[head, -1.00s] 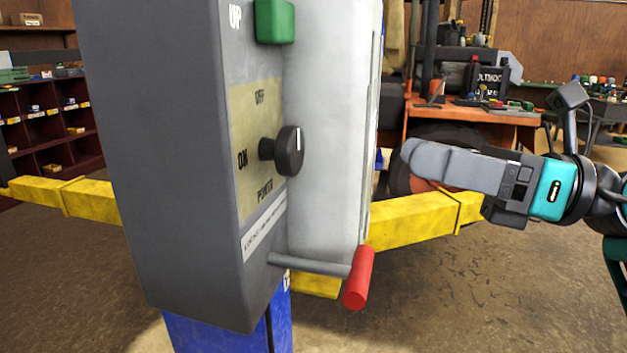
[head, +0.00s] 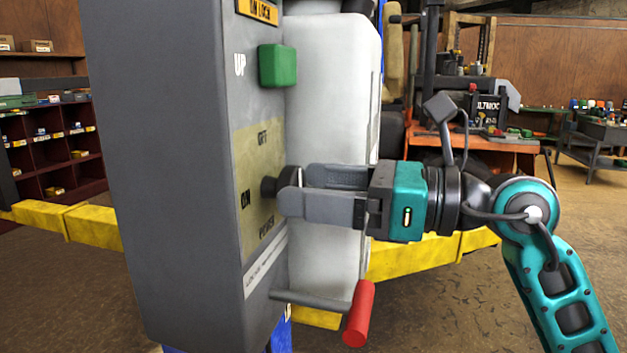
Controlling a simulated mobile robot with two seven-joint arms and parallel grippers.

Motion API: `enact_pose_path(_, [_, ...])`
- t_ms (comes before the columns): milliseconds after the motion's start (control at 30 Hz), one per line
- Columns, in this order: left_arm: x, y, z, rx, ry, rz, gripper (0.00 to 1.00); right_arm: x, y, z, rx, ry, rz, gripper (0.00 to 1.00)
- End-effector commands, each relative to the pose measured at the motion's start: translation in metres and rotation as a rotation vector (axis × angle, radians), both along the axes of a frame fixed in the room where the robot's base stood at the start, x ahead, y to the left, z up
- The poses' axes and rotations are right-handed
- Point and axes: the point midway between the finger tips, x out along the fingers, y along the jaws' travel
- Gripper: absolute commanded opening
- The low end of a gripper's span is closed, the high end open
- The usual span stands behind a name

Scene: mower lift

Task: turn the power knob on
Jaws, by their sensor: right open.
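The black power knob (head: 269,187) sticks out from a pale yellow label plate (head: 262,150) on the side of the grey control box (head: 165,170). The label reads OFF at the top, ON at the left and POWER at the bottom. My left gripper is not in view.
A green button (head: 278,66) marked UP is above the knob. A lever with a red grip (head: 359,314) juts out below my right gripper. A white tank (head: 335,90) stands behind the fingers. Yellow lift arms (head: 95,225) extend at both sides.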

Motion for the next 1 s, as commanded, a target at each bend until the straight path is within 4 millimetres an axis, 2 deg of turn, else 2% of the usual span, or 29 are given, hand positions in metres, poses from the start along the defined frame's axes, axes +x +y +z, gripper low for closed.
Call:
enact_pose_path(100, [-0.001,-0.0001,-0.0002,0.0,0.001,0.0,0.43,0.002,0.0063,0.0,0.0,0.0,0.0,0.81])
enact_pose_path(367, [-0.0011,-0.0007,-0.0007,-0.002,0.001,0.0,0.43,0.0024,0.0073,-0.0002,0.0,0.0,0.0,0.81])
enact_pose_path(933, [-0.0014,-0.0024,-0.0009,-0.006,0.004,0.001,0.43,0.0022,0.0068,-0.0003,0.0,0.0,0.0,0.28])
enact_pose_path(1000, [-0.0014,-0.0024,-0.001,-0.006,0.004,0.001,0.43,0.0022,0.0068,-0.0003,-0.001,-0.001,0.0,0.27])
